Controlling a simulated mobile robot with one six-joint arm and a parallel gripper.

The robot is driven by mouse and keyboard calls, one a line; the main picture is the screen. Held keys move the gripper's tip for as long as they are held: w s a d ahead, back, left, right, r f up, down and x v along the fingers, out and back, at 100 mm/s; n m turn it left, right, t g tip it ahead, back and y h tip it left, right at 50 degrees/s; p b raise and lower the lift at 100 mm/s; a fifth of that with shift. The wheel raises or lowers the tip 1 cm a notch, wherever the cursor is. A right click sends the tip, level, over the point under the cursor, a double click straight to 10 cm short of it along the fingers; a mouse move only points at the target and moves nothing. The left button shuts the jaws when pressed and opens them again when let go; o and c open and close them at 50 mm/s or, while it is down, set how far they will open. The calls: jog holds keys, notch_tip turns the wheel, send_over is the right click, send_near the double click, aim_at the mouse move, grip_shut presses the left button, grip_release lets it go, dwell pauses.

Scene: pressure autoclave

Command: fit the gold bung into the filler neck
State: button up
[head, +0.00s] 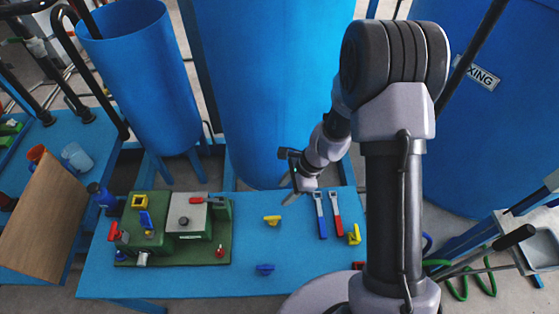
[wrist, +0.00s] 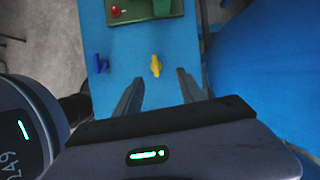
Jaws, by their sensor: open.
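A yellow winged plug, which looks like the gold bung (head: 272,220), lies on the blue bench, right of the green fixture (head: 224,235). In the wrist view the bung (wrist: 155,66) shows ahead of and between my fingertips, apart from them. My gripper (head: 287,187) is open and empty near the bench's back edge, above and behind the bung. It also shows in the wrist view (wrist: 158,82). The fixture carries several coloured fittings and a grey plate with a dark knob (head: 184,221). I cannot tell which fitting is the filler neck.
A blue winged piece (head: 265,269) lies in front of the bung. Blue (head: 320,215) and red (head: 336,215) handled tools and another yellow piece (head: 354,234) lie to the right. A large blue tank (head: 260,90) stands behind the bench. Bench around the bung is clear.

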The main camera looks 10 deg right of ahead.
aim_at(272, 217)
jog(key=shift+m, duration=0.5)
jog(key=b+x, duration=0.1)
jog(key=x, duration=0.3)
jog(key=d+b+x, duration=0.1)
jog(key=b+x, duration=0.1)
jog(key=x, duration=0.3)
jog(key=s+b+x, duration=0.1)
jog(key=x, duration=0.4)
jog(key=shift+s+d+f+b, duration=0.1)
jog(key=shift+d+f+b, duration=0.25)
jog(key=shift+f, duration=0.15)
jog(key=b+x, duration=0.1)
jog(key=x, duration=0.1)
jog(key=b+x, duration=0.1)
jog(key=x, duration=0.2)
jog(key=shift+s+f, duration=0.2)
jog(key=shift+f, duration=0.15)
jog(key=shift+r, duration=0.1)
grip_shut()
